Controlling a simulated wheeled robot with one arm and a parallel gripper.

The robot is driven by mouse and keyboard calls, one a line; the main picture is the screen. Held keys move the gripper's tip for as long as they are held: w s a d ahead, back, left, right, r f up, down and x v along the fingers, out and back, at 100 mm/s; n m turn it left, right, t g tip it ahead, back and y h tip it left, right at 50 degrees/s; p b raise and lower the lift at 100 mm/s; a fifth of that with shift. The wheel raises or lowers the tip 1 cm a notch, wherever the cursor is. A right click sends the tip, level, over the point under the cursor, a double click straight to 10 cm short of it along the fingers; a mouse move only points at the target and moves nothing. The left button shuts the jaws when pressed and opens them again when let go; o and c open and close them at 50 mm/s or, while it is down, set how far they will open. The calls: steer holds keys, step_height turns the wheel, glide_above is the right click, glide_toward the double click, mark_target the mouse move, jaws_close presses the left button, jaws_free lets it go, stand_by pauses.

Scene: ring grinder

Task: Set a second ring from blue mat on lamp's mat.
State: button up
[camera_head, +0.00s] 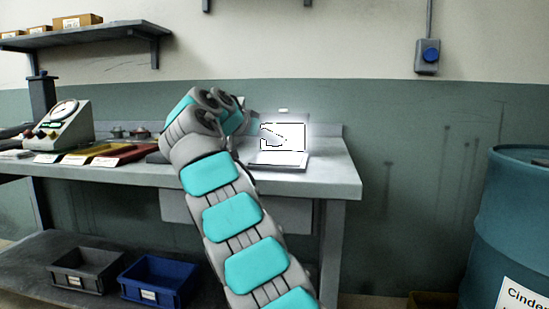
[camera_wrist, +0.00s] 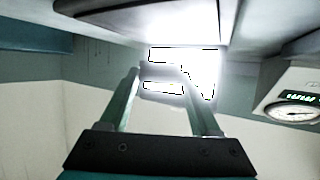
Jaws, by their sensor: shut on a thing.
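The lit lamp (camera_head: 284,118) is a blazing white area at the right of the bench. The pale base or mat below it (camera_head: 278,160) is washed out, so I cannot tell its edges or whether a ring lies on it. My gripper (camera_head: 256,124) is just left of the glow, partly hidden by my wrist. In the wrist view my gripper (camera_wrist: 162,78) has its two green fingers angled inward, shut on a ring whose outline is lost in glare. I cannot make out the blue mat or other rings; my arm covers part of the bench.
The grey bench (camera_head: 330,178) has a clear right front corner. Several coloured trays or mats (camera_head: 105,155) and a gauge box (camera_head: 58,128) stand left; the gauge also shows in the wrist view (camera_wrist: 292,95). Bins (camera_head: 155,280) sit below. A barrel (camera_head: 510,220) stands right.

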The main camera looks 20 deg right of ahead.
mark_target(274, 159)
steer(key=shift+d+f, duration=0.1)
steer(key=shift+d, duration=0.55)
steer(key=shift+f+b, duration=0.95)
steer(key=shift+f, duration=0.85)
steer(key=o, duration=1.5)
steer(key=shift+c, duration=0.2)
steer(key=shift+a, duration=0.1)
steer(key=v, duration=1.2)
steer(key=shift+r+p, duration=0.15)
steer(key=shift+p, duration=0.15)
